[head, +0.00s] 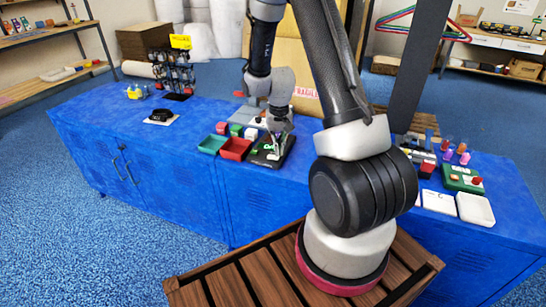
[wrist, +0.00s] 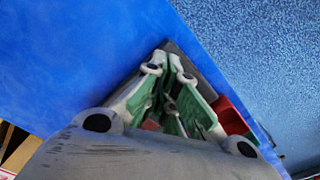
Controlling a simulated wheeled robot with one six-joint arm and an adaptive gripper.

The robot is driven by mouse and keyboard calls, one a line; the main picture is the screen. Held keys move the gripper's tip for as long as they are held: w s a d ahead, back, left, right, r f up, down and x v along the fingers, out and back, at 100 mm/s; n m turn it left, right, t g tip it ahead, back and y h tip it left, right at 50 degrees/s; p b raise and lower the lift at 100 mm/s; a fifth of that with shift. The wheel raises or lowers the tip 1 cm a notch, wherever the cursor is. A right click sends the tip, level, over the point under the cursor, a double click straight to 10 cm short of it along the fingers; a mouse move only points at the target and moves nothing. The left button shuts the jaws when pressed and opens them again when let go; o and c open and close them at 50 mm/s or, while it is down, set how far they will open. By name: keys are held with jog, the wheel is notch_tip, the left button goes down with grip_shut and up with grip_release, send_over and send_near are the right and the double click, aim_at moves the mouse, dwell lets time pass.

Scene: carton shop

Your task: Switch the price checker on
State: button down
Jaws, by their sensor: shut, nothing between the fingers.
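A dark, flat device (head: 259,160), which looks to be the price checker, lies on the blue cabinet top near its front edge. Small green marks show on it; its switch is hidden behind my gripper. My gripper (head: 275,150) points down over the device, its fingertips at or very close to its top; I cannot tell whether they touch. In the wrist view my gripper (wrist: 166,72) is shut with nothing between the fingers, and a dark edge of the device (wrist: 176,47) shows beyond the tips.
A red bin (head: 235,148) and a green bin (head: 212,144) stand just left of the device. A green box with buttons (head: 462,179) and white trays (head: 475,209) are at the right. A black rack (head: 174,75) stands at the back left. The cabinet's left front is mostly clear.

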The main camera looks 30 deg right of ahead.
jog(key=shift+f, duration=1.3)
dwell(0.6)
jog(key=shift+r, duration=3.5)
jog(key=s+a+r+n+t, duration=0.2)
jog(key=s+r, duration=1)
jog(key=r, duration=0.1)
jog(key=s+a+r+n+t, duration=0.2)
jog(key=s+a+r, duration=0.1)
jog(key=s+r, duration=0.8)
jog(key=v, duration=0.3)
jog(key=shift+w, duration=0.15)
